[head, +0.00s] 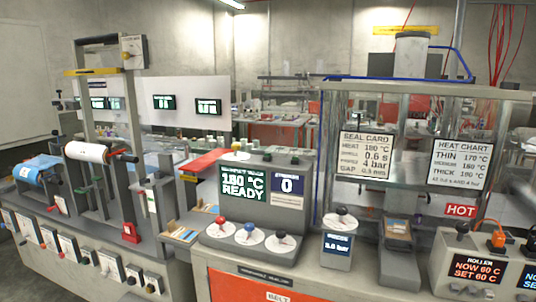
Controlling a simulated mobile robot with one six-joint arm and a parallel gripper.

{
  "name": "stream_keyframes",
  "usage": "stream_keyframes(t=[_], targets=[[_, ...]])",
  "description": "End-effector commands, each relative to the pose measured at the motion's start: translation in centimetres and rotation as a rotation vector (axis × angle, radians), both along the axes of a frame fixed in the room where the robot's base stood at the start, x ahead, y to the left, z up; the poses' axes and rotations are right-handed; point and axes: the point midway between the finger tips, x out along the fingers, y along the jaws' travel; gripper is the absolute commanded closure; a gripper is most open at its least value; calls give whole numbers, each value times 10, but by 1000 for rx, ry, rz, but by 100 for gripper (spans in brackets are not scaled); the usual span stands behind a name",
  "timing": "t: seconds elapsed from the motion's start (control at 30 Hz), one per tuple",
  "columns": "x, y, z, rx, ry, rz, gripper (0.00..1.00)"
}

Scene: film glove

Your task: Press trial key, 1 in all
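A grey console (262,205) stands at the middle of the bench in the head view. Its green screen (243,186) reads 180 °C READY, and a smaller display (287,186) shows 0. On its lower front sit a red key (220,220), a blue key (249,228) and a black key (281,235), each on a pale round plate. Their labels are too small to read, so I cannot tell which is the trial key. My gripper is not in view.
A small box with a dark knob (342,212) stands right of the console. A HOT sign (461,211) and a roller control box (478,265) are farther right. Film rolls (88,152) on a stand are at the left. An orange panel (270,290) fronts the bench.

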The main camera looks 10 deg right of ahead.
Motion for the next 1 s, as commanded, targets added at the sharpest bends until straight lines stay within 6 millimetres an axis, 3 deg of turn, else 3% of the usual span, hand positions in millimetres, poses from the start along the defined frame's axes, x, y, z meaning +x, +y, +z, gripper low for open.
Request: stream_keyframes(t=[0.07, 0.5, 1.0], targets=[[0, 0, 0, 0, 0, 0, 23], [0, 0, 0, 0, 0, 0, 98], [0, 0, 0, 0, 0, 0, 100]])
